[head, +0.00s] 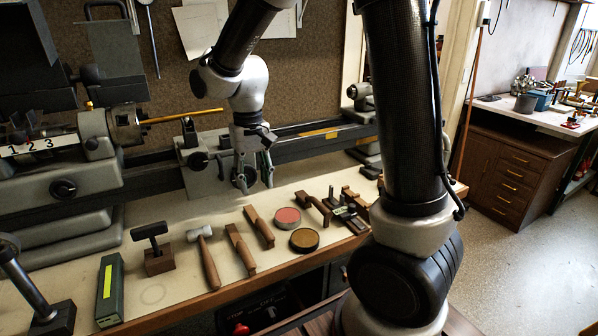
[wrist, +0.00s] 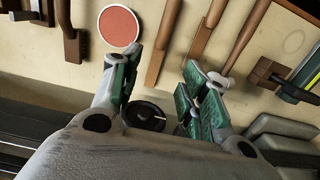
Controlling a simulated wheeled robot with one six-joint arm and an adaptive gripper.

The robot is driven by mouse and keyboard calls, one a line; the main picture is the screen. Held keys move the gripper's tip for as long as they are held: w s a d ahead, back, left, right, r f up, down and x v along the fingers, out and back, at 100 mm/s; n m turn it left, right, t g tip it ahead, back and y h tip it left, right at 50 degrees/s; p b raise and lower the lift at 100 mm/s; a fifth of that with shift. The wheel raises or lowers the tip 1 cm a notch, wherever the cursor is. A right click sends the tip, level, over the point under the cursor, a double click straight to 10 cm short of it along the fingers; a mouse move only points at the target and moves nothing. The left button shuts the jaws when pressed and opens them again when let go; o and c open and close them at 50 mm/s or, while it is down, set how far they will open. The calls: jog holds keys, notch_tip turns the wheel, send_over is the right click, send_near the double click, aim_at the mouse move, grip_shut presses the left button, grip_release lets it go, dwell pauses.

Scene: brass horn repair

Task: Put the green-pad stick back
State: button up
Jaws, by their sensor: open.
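My gripper (head: 255,176) hangs above the back of the bench, fingers pointing down, open with nothing between them. In the wrist view my gripper (wrist: 160,80) shows its green finger pads spread apart. Two wooden sticks lie on the bench in front of it: one nearer the tins (head: 258,226) and one nearer the hammer (head: 240,249). I cannot make out a green pad on either. A dark green bar with a yellow-green strip (head: 110,290) lies at the front left.
A hammer (head: 207,258), a black-topped wooden block tool (head: 156,250), a red-topped tin (head: 287,218) and a brown-topped tin (head: 304,240) lie in the row. A grey lathe (head: 70,180) runs behind.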

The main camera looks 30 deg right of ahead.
jog(key=s+d+r+t, duration=0.2)
jog(key=s+d+r, duration=0.4)
jog(key=s, duration=0.3)
jog(key=s+d+r+t, duration=0.2)
jog(key=s+d+r, duration=0.3)
jog(key=s+d, duration=0.3)
jog(key=shift+s+d+r+t, duration=0.3)
jog(key=shift+s+d+r, duration=0.1)
jog(key=shift+s, duration=0.75)
